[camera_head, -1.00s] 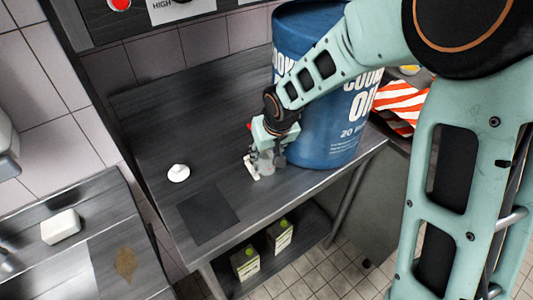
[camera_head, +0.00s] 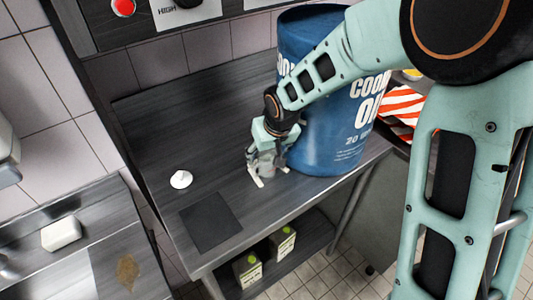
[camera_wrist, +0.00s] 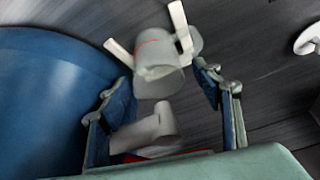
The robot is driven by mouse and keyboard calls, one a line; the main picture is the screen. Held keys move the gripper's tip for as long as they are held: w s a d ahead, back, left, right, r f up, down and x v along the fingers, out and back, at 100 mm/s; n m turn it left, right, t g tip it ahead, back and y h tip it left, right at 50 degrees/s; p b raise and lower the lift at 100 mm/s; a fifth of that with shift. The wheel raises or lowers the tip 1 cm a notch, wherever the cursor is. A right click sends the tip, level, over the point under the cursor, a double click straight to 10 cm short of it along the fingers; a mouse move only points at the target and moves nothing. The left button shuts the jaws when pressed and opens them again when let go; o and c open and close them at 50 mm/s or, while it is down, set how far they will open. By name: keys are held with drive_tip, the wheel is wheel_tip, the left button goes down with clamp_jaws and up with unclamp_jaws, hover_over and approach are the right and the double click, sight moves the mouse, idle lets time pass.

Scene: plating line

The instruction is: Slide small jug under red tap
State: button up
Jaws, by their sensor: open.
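A small pale grey jug (camera_wrist: 158,68) with a thin red line stands on the metal table, between and just beyond my fingertips in the wrist view. Two white bars (camera_wrist: 118,52) flank its far side. My gripper (camera_wrist: 163,80) is open, one finger on each side of the jug; contact cannot be told. In the head view my gripper (camera_head: 266,158) is low over the table beside the blue oil drum (camera_head: 325,120) and partly hides the jug. A blurred whitish spout-like piece (camera_wrist: 148,128) with red below it, perhaps the red tap, shows near my palm.
The drum stands close on the right of my gripper. A small white object (camera_head: 181,179) and a dark square mat (camera_head: 211,219) lie on the table (camera_head: 170,120) to the left. The table's back left is clear. Cartons (camera_head: 247,268) stand on the shelf below.

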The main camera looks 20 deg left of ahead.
drive_tip(key=v, duration=1.2)
